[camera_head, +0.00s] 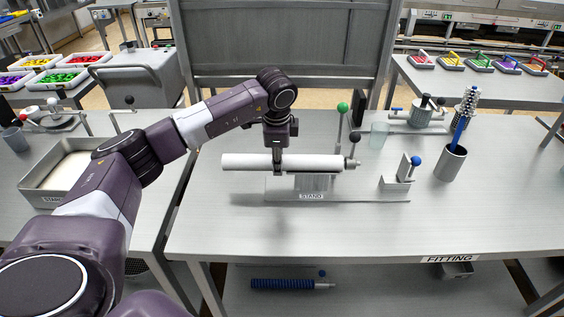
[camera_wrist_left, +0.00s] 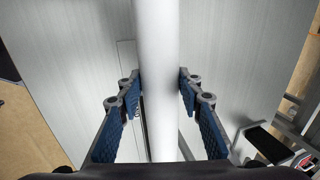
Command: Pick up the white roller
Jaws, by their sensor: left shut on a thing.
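The white roller (camera_head: 238,162) lies level, left to right, over the stand (camera_head: 386,195) on the table. Its thin metal right end reaches the small metal part beside the black-knobbed lever. My left gripper (camera_head: 277,168) reaches down from above and is shut on the roller left of the stand's middle support. In the left wrist view the white roller (camera_wrist_left: 157,50) runs between the two blue-padded fingers of my left gripper (camera_wrist_left: 160,92). I cannot tell whether the roller touches the support. My right gripper is not in view.
A green-knobbed lever (camera_head: 342,108) and a black-knobbed lever (camera_head: 355,138) rise by the roller's right end. A metal cup with a brush (camera_head: 450,163) stands to the right. A glass (camera_head: 379,135) stands behind. The table's front (camera_head: 300,235) is clear.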

